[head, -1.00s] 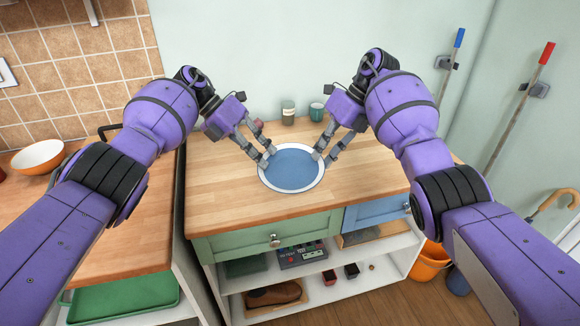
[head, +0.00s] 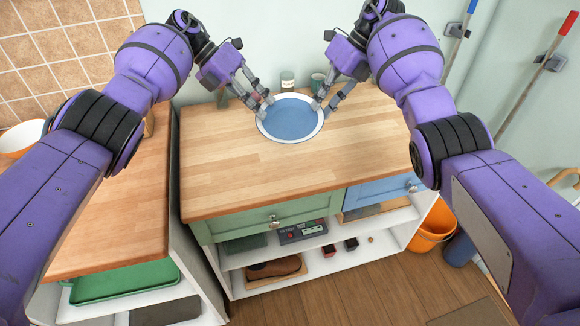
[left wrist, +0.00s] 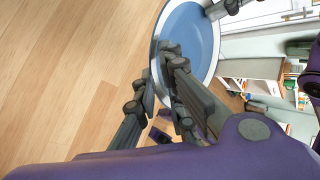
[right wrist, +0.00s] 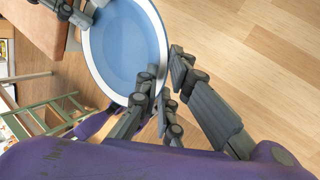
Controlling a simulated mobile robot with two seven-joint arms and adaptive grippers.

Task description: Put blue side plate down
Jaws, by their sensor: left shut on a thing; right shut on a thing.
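The blue side plate (head: 291,119), with a white rim, is level over the back part of the wooden counter (head: 240,175). My left gripper (head: 263,106) is shut on its left rim, and my right gripper (head: 321,106) is shut on its right rim. The plate also shows in the left wrist view (left wrist: 188,38) and the right wrist view (right wrist: 125,45), with the fingers at its edge. I cannot tell whether its underside touches the counter.
Two small cups (head: 287,80) (head: 317,82) stand behind the plate near the wall. The counter's front part is clear. A blue drawer (head: 375,191) and a green drawer (head: 275,222) are below, with shelves under them. An orange bucket (head: 431,228) stands at right.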

